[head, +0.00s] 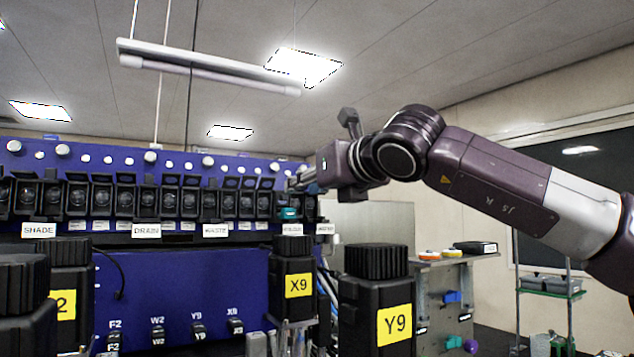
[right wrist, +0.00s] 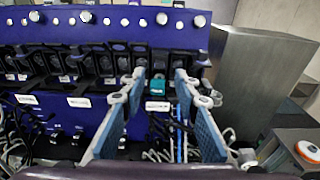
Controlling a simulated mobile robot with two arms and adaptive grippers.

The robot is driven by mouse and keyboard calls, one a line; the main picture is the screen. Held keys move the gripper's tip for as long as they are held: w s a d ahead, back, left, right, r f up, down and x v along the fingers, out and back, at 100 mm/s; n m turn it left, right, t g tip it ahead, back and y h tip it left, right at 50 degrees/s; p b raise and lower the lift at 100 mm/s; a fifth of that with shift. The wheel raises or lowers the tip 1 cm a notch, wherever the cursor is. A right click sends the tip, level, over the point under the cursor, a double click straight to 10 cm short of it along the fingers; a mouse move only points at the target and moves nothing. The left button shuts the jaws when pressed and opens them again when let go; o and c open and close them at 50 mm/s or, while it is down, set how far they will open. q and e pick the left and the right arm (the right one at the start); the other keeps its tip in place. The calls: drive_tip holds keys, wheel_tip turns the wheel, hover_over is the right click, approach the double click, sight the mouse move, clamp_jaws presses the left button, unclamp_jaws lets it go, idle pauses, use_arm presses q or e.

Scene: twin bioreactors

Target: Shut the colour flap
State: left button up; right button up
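A row of black housings with dark flaps runs along the blue panel (head: 180,262). Near its right end a teal piece (head: 289,213) sits in one housing, with a white label (head: 292,229) below, too small to read surely. In the right wrist view the teal piece (right wrist: 157,87) shows between my fingers, under a dark upright flap (right wrist: 160,62). I cannot tell surely that this is the colour flap. My right gripper (head: 297,183) is at this end of the row; in the right wrist view its fingers (right wrist: 160,84) are spread with nothing held. My left gripper is out of view.
Black-capped bottles marked X9 (head: 298,285) and Y9 (head: 394,326) stand in front of the panel. A grey cabinet (right wrist: 255,85) rises right of the row. Cables and tubes hang below the housings. Other housings stand close on the left.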

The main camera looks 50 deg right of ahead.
drive_tip(key=shift+v, duration=2.15)
